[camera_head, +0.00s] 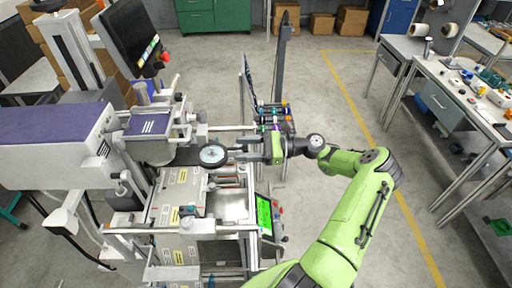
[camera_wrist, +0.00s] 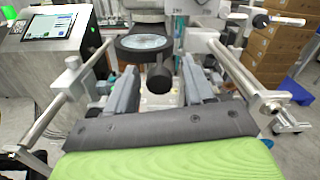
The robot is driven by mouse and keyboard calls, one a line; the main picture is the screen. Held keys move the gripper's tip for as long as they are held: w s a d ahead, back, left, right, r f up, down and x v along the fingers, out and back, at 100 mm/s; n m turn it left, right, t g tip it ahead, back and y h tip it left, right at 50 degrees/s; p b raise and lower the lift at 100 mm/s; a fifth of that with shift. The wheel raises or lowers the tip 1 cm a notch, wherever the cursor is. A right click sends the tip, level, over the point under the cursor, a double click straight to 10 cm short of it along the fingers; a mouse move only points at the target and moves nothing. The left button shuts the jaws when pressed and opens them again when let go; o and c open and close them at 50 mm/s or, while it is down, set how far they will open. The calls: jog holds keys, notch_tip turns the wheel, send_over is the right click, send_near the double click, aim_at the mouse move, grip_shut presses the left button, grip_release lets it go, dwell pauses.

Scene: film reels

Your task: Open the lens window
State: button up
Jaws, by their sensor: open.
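The lens window is most likely the round disc with a dark rim and pale glassy face (camera_head: 212,155) on the machine, just left of my gripper in the head view. In the wrist view it (camera_wrist: 143,43) lies ahead of the fingers, slightly left of centre, with its face showing. A short black cylinder (camera_wrist: 160,78) stands out between my fingers; whether it belongs to the window I cannot tell. My gripper (camera_head: 245,148) points left toward the disc. In the wrist view my gripper (camera_wrist: 160,88) has its two grey fingers apart, one on each side of the cylinder, with gaps showing.
Metal rails (camera_wrist: 240,72) run along both sides of my gripper. A screen (camera_head: 265,215) with a green display sits on the machine's front right. A purple-topped white housing (camera_head: 55,145) stands left. A cluttered workbench (camera_head: 450,95) is at right, with clear floor between.

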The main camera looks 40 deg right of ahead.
jog(key=b+v, duration=0.1)
jog(key=v, duration=1.4)
jog(key=shift+s+d, duration=0.1)
